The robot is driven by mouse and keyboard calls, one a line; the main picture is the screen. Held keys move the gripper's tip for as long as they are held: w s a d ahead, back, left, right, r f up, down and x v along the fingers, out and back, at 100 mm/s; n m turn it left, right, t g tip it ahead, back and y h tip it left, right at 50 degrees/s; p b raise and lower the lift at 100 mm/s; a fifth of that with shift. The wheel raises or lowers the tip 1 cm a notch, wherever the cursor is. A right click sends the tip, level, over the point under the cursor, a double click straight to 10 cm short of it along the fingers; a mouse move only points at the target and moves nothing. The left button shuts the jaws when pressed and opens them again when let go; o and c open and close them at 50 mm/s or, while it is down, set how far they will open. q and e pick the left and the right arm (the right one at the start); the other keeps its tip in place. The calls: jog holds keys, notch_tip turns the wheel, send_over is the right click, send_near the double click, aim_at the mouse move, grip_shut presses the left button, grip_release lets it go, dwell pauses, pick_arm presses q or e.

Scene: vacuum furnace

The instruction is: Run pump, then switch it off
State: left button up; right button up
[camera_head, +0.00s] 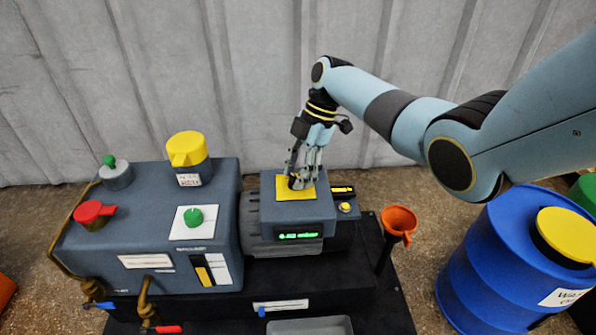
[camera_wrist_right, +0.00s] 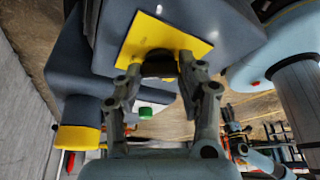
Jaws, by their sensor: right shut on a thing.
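The pump is a dark grey unit (camera_head: 284,222) with a box on top. A yellow plate (camera_head: 288,192) lies on the box, and a small green-lit display (camera_head: 299,235) is on its front; its text is too small to read surely. My right gripper (camera_head: 299,182) reaches down from above onto the yellow plate. In the right wrist view my right gripper (camera_wrist_right: 167,66) is shut on a dark knob (camera_wrist_right: 158,69) in front of the yellow plate (camera_wrist_right: 140,45). The fingers hide much of the knob. A round yellow button (camera_head: 345,207) sits beside the box. My left gripper is not in view.
An orange funnel (camera_head: 398,222) and a blue drum (camera_head: 502,255) stand at right. A corrugated wall (camera_head: 230,80) is behind.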

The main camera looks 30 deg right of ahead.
jog(key=o, duration=1.2)
jog(key=shift+c, duration=0.2)
jog(key=v, duration=1.2)
jog(key=shift+a, duration=0.1)
